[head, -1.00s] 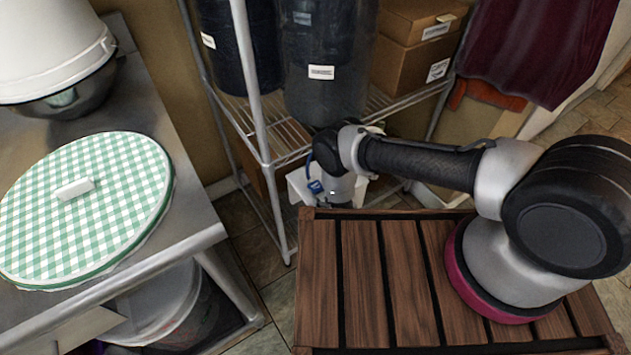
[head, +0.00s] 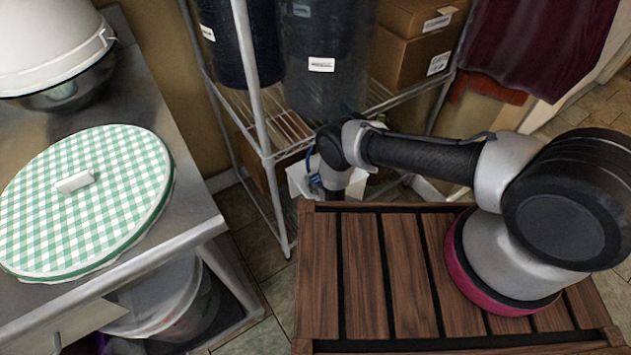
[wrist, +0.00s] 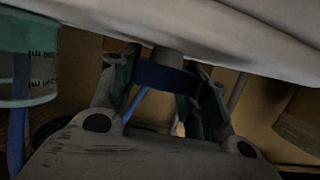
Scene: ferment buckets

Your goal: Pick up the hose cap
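In the wrist view my gripper (wrist: 162,88) has its two green-padded fingers apart. A dark blue piece (wrist: 163,76) spans the space between the pads, with a short grey cylinder just above it. The blue piece may be the hose cap, but the view is too dark to be sure. I cannot tell whether the pads press on it. In the head view my arm reaches left over the slatted wooden top, and its wrist hides the fingers. Small blue parts (head: 314,182) show beside the wrist, in front of a white container (head: 299,180).
A wire shelf (head: 290,128) with dark drums (head: 320,75) and cardboard boxes (head: 412,62) stands behind my wrist. A metal table (head: 165,115) with a checked round cover (head: 110,215) is at left. In the wrist view a pale surface (wrist: 230,30) hangs close above the fingers.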

